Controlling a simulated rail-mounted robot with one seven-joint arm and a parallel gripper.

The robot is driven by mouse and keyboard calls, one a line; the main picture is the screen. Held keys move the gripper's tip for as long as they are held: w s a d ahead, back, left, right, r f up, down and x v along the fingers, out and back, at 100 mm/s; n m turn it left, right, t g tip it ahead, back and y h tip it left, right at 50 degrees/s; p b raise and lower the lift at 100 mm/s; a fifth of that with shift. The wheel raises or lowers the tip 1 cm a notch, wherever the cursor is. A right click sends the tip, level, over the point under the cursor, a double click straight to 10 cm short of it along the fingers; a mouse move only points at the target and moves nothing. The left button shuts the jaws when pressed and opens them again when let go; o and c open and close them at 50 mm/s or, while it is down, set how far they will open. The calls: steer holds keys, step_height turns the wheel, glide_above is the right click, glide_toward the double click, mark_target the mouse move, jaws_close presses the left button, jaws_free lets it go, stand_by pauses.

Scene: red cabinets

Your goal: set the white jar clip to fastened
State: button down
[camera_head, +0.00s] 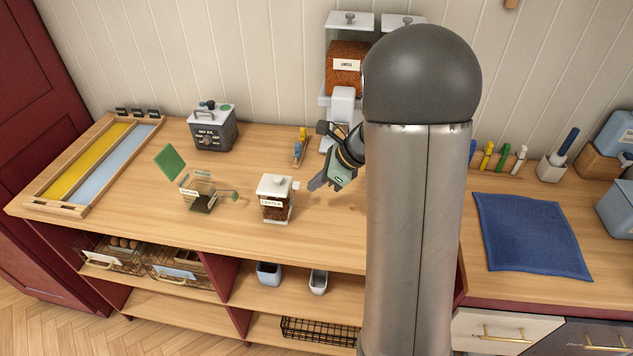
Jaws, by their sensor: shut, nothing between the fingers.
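The white-lidded jar (276,200) stands upright on the wooden counter, with dark brown contents and a white label on its front. A small white clip (296,185) shows at the right side of its lid; it is too small to tell whether it is fastened. My gripper (314,187) is shut and empty, a little to the right of the jar and close to the clip. A small gap seems to lie between them, but I cannot tell if they touch. My arm hides the counter behind and to the right of the gripper.
Left of the jar stands an open glass container (199,191) with a raised green lid (169,162). A grey box with dials (212,130) stands behind it. A yellow and blue tray (91,165) lies far left. Dispensers (347,70) stand at the wall. The counter before the jar is clear.

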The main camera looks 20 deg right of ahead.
steer(key=shift+r, duration=0.1)
step_height(320, 180, up, 9)
steer(key=w+a+p, duration=0.1)
steer(key=a+p, duration=0.2)
steer(key=p, duration=0.1)
steer(key=shift+w+r, duration=0.2)
steer(key=shift+w, duration=0.1)
stand_by(0.4)
steer(key=s+a+f+n+g+h+b, duration=0.1)
steer(key=s+a+f+n+h+b, duration=0.1)
steer(key=s+n, duration=1)
steer(key=s+a+f+n+g+h+b, duration=0.1)
steer(key=s+n+h, duration=0.3)
steer(key=s+n, duration=0.7)
steer(key=s+a+f+b, duration=0.1)
steer(key=s, duration=0.1)
steer(key=shift+s+a+n+g+h, duration=0.2)
steer(key=shift+s+n+g+h, duration=0.1)
steer(key=shift+n+g, duration=0.1)
